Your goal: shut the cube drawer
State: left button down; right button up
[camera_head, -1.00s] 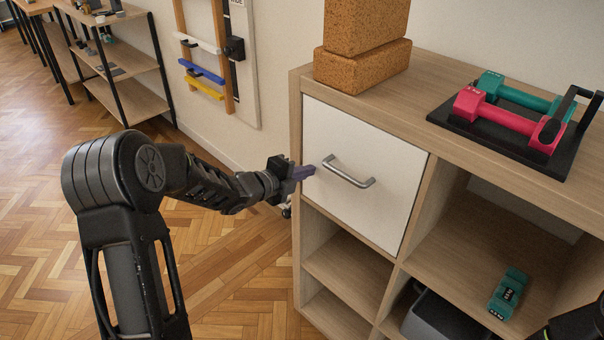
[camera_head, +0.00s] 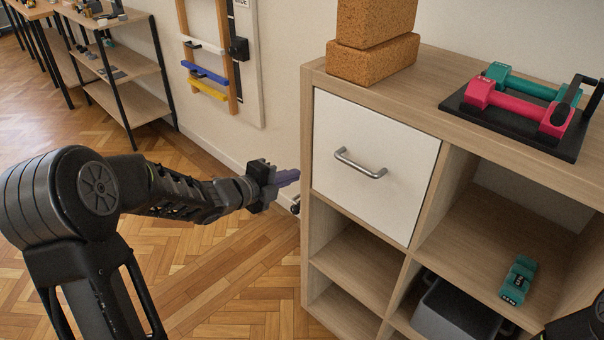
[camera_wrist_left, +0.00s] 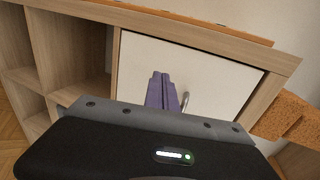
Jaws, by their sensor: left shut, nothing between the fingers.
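The cube drawer (camera_head: 375,200) has a white front with a grey bar handle (camera_head: 360,165) and sits in the upper left cell of the wooden shelf unit. Its front looks about level with the shelf frame, and no open gap shows. My left gripper (camera_head: 292,177) is shut and empty, with purple fingers, just left of the unit's front edge and apart from the drawer. In the left wrist view the shut fingers (camera_wrist_left: 162,90) point toward the white front (camera_wrist_left: 215,75), and the handle (camera_wrist_left: 185,101) shows just right of them. My right gripper is out of view.
Cork blocks (camera_head: 375,60) and a black rack with pink and teal dumbbells (camera_head: 520,105) stand on the shelf top (camera_head: 425,85). A teal dumbbell (camera_head: 518,280) and a grey bin (camera_head: 455,310) are in open cells.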

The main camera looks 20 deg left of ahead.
pick_arm(q)
jog(key=v, duration=0.4)
jog(key=shift+f, duration=0.1)
dwell(0.4)
jog(key=s+d+f+n+g+y+p, duration=0.1)
jog(key=s+d+f+n+g+y, duration=0.15)
jog(key=f+n, duration=0.65)
jog(key=s+d+f+n+g+y, duration=0.1)
jog(key=s+d+f+n+g, duration=0.15)
jog(key=f+n, duration=0.7)
jog(key=s+d+f+n+g, duration=0.2)
jog(key=s+d+f, duration=0.3)
jog(key=s, duration=0.3)
jog(key=s+d+f+n+g+h+p, duration=0.1)
jog(key=s+d+f+g, duration=0.2)
jog(key=s+d+f, duration=0.2)
jog(key=s+d+f+n+g+h+p, duration=0.1)
jog(key=s+d+f+n+g, duration=0.1)
jog(key=s+d+f, duration=0.3)
jog(key=s+d+g, duration=0.1)
jog(key=s+d, duration=0.2)
jog(key=s, duration=0.4)
jog(key=shift+d+n, duration=0.15)
jog(key=shift+n, duration=0.2)
